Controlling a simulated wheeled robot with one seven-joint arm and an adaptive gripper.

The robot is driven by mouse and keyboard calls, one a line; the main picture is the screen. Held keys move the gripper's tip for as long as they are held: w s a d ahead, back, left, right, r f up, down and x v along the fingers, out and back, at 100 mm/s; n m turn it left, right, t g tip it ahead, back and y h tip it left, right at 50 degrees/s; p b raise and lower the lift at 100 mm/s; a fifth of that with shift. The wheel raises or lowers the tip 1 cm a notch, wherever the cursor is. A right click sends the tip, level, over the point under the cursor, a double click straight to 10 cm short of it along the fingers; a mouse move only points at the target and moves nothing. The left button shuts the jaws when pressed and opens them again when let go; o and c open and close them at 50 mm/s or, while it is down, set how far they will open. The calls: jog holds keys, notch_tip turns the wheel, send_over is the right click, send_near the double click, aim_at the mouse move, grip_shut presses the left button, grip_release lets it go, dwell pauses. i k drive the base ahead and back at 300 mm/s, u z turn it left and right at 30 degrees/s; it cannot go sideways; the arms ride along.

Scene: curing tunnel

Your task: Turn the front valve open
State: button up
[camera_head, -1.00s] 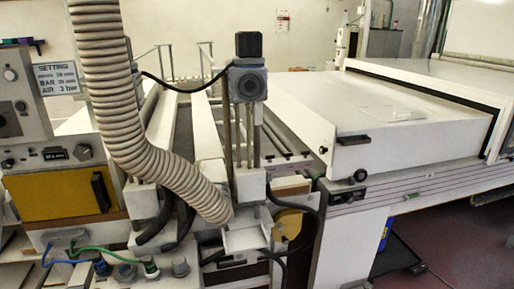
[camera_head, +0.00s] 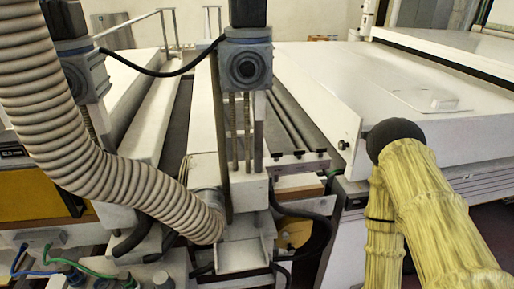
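I cannot make out for certain which part is the front valve. Round fittings, including a green-hosed fitting (camera_head: 128,282) and a grey cap (camera_head: 162,281), sit at the lower left edge, partly cut off by the frame. A grey block with a round black face (camera_head: 248,68) stands on a post in the upper middle. My yellow-sleeved arm with a black rounded joint comes in at the right, in front of the white machine. My gripper is not in view, so its state and its place relative to the valve do not show.
A thick ribbed hose (camera_head: 75,165) bends down the left side to the middle. White rails run back beside it. A flat white machine bed (camera_head: 340,75) fills the right. A yellow panel (camera_head: 35,195) and black cables (camera_head: 310,235) lie lower down.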

aim_at(275, 155)
jog(key=z, duration=0.05)
jog(key=k, duration=0.5)
jog(key=u, duration=0.2)
jog(key=i, duration=1.15)
jog(key=z, duration=0.8)
